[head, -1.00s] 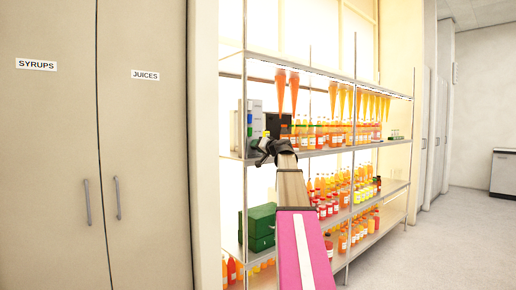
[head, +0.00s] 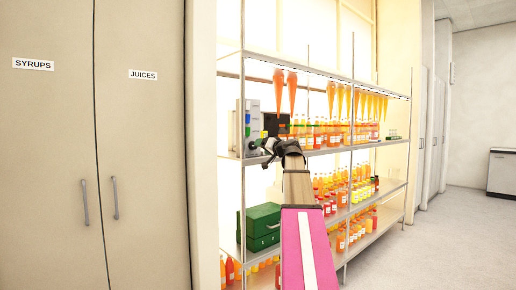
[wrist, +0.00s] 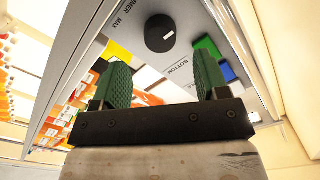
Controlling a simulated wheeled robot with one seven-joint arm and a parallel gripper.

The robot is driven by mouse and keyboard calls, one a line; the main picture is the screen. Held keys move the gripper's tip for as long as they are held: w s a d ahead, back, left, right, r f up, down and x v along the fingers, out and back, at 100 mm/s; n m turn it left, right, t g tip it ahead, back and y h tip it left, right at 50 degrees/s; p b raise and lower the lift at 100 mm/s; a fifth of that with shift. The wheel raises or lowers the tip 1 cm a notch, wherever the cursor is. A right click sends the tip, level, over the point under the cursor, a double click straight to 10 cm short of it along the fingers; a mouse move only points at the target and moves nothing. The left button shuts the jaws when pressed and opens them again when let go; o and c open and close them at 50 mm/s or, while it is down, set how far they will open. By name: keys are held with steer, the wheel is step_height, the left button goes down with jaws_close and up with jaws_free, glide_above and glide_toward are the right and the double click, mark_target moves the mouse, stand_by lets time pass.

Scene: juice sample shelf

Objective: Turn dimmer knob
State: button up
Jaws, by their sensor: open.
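In the wrist view, a round black dimmer knob (wrist: 160,33) sits on a grey panel (wrist: 210,25) with printed labels, including "MAX" and "BOTTOM". My gripper (wrist: 157,62) is open and empty. Its two green ridged fingers stand apart, and the knob shows beyond their tips, roughly midway between them. I see no contact with the knob. In the head view, my gripper (head: 268,147) is at the middle shelf, just right of a grey box (head: 240,124) with coloured parts. The knob cannot be made out there.
Bottles fill the metal shelf rack (head: 310,153) to the right. Green boxes (head: 262,228) stand below. Closed cabinet doors (head: 142,80) are at left.

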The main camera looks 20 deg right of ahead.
steer(key=v, duration=0.5)
steer(key=shift+s, duration=0.15)
steer(key=s+a+f+g, duration=0.1)
steer(key=a+f+g, duration=0.3)
steer(key=f, duration=0.8)
steer(key=a+f+g+h, duration=0.1)
steer(key=a+f+g, duration=0.1)
steer(key=a+f, duration=0.75)
steer(key=s+a+f+g, duration=0.1)
steer(key=a+f+g, duration=0.2)
steer(key=f, duration=1.2)
steer(key=s+a+f+n+g+h, duration=0.1)
steer(key=s+a+f+g, duration=0.3)
steer(key=s+f, duration=0.6)
steer(key=s+a+f+n+g+h, duration=0.1)
steer(key=s+a+f+g+h, duration=0.3)
steer(key=s+f, duration=0.7)
step_height(320, 180, down, 7)
steer(key=a, duration=0.2)
steer(key=shift+s+a+n, duration=0.3)
steer(key=shift+n, duration=0.1)
